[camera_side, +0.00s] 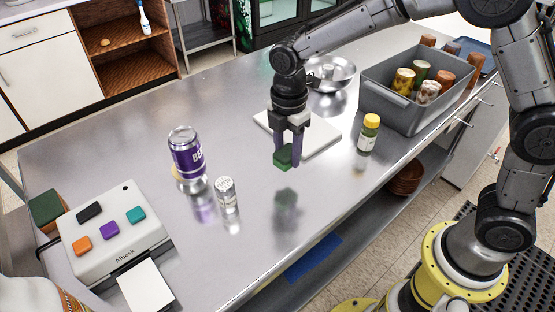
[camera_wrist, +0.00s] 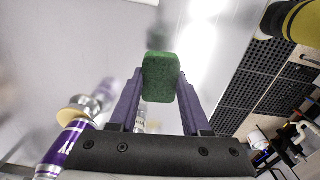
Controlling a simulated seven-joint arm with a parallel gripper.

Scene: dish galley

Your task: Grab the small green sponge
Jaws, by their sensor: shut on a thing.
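The small green sponge (camera_side: 283,157) is between the purple fingertips of my gripper (camera_side: 289,146). My gripper is shut on it and points downward. The sponge hangs above the metal counter (camera_side: 120,140), with a dark reflection lower down on the steel. In the wrist view the sponge (camera_wrist: 160,77) sits between the two purple fingers of my gripper (camera_wrist: 159,88), with its rough green face showing.
A purple can (camera_side: 187,155) and a shaker (camera_side: 226,195) stand left of my gripper. A yellow-capped jar (camera_side: 369,133) stands right. Behind are a white board (camera_side: 325,143), a metal bowl (camera_side: 331,72) and a grey bin (camera_side: 407,113) of jars. A button box (camera_side: 115,237) is front left.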

